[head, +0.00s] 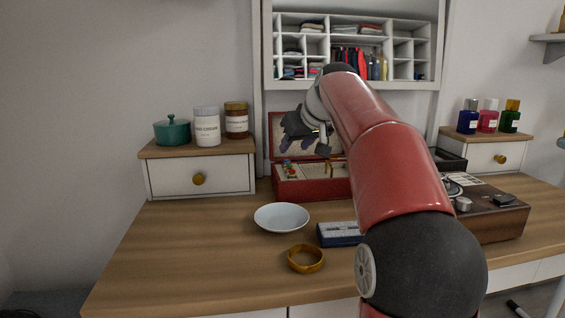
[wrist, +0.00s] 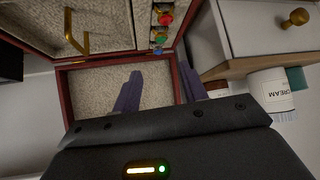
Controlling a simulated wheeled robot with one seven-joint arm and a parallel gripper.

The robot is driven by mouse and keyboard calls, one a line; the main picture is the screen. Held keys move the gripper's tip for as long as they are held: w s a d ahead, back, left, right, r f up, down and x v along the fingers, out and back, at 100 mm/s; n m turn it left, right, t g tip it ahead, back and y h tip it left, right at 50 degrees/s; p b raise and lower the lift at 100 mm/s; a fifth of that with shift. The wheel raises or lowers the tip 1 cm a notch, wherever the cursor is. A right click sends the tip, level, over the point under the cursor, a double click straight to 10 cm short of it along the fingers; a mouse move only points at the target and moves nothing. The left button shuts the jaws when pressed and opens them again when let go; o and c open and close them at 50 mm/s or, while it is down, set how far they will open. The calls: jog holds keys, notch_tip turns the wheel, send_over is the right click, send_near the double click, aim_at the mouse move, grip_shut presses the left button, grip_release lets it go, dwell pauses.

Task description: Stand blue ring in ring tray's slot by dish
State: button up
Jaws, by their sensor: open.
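My gripper (head: 298,143) is open and empty, pointing down over the open red jewellery box (head: 312,188). In the wrist view its two purple fingers (wrist: 160,86) are spread above a bare beige compartment. The blue ring (wrist: 158,51) appears as a small blue stone at the end of a row of coloured rings, beyond the fingertips; its band is hard to make out. The dark blue ring tray (head: 338,239) lies on the desk, its right end hidden behind my arm. The white dish (head: 281,217) is to its left.
A gold bangle (head: 305,259) lies in front of the dish. A small drawer unit (head: 200,172) with jars stands left of the box. A brown turntable (head: 492,216) is at the right. A gold hook-shaped piece (wrist: 76,32) is in the box. The desk's left front is clear.

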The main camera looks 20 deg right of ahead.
aim_at(288, 160)
jog(key=shift+f+x, duration=0.2)
jog(key=shift+x, duration=3.1)
jog(key=shift+s+d+f, duration=0.1)
jog(key=shift+s, duration=0.1)
grip_shut()
jog(key=shift+b, duration=0.3)
